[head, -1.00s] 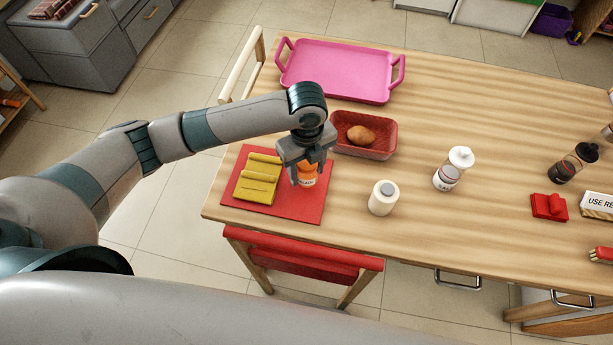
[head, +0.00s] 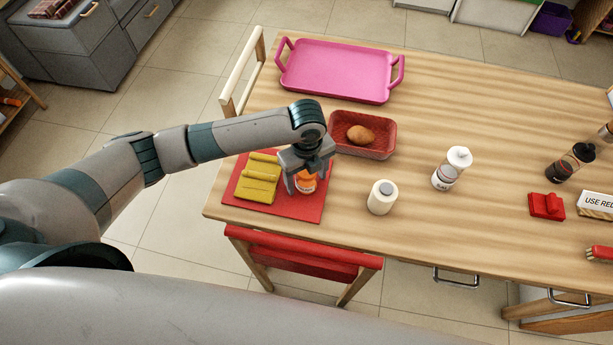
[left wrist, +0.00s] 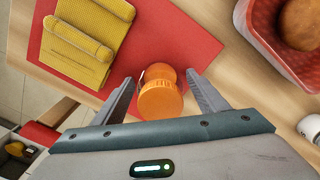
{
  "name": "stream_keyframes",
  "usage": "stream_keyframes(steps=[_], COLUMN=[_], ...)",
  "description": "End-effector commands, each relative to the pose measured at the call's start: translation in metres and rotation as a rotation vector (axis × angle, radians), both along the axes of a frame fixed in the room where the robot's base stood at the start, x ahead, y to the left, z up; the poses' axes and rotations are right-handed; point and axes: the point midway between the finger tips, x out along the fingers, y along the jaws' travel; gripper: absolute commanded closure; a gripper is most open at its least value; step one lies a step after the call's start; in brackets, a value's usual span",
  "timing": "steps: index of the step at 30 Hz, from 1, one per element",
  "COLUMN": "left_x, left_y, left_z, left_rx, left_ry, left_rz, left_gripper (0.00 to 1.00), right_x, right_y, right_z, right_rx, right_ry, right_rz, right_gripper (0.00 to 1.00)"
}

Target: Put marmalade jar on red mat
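The marmalade jar (head: 306,184), orange with a white label, stands upright on the right part of the red mat (head: 300,209). In the left wrist view the jar (left wrist: 160,101) sits between my fingers, with its base hidden. My left gripper (head: 308,181) is above and around the jar, its fingers spread with a small gap on each side. It also shows in the left wrist view (left wrist: 162,78). A folded yellow cloth (head: 257,184) lies on the mat to the left of the jar. My right gripper is not in view.
A red basket (head: 391,137) with a brown bread roll (head: 360,134) is just behind the gripper. A pink tray (head: 339,72) lies farther back. A white jar (head: 382,197) and a white-capped shaker (head: 452,168) stand to the right. A red chair (head: 300,251) is at the front edge.

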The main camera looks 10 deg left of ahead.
Motion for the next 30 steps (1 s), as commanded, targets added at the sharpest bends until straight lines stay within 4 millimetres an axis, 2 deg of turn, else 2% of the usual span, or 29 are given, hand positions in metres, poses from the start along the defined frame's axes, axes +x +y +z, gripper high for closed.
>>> stream_keyframes(steps=[8,14,20,30], left_x=[0.0,0.001,0.002,0.001], left_y=[0.0,-0.001,0.0,-0.001], left_z=[0.002,0.014,0.042,0.101], left_rx=[-0.001,-0.002,-0.002,-0.002], left_ry=[-0.001,-0.002,-0.004,-0.004], left_rz=[0.0,0.001,0.0,-0.001], left_gripper=[0.33,0.33,0.33,0.33], right_x=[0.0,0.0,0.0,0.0], right_y=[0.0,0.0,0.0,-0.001], right_z=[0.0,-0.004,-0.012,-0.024], right_rx=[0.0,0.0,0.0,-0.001], right_ry=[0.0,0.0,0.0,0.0], right_rz=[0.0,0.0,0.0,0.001], right_gripper=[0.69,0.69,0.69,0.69])
